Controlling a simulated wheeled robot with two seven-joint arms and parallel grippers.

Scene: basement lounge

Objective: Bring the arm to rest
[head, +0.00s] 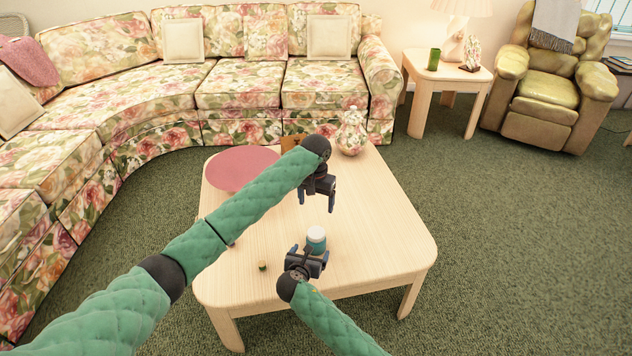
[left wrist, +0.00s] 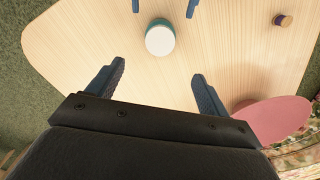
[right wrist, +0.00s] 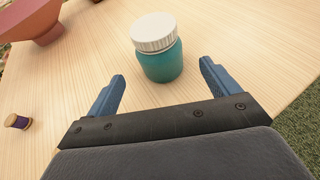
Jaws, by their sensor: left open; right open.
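My left arm reaches in over the coffee table (head: 385,230). Its left gripper (head: 317,203) hangs above the table, open and empty, with its fingers pointing down. My right gripper (head: 309,251) is open and empty, low over the table's near part. A teal jar with a white lid (head: 316,240) stands upright just beyond the right gripper's fingertips. In the right wrist view the jar (right wrist: 160,58) is ahead of the open fingers, not gripped. In the left wrist view the jar's lid (left wrist: 160,40) shows from above, beyond the left fingers and near the right gripper's fingertips.
A wide reddish-pink bowl (head: 240,168) and a patterned lidded vase (head: 351,133) stand on the table. A small spool (head: 263,266) is left of the right gripper. A floral sofa (head: 235,85) curves behind and left. Green carpet (head: 490,230) is clear to the right.

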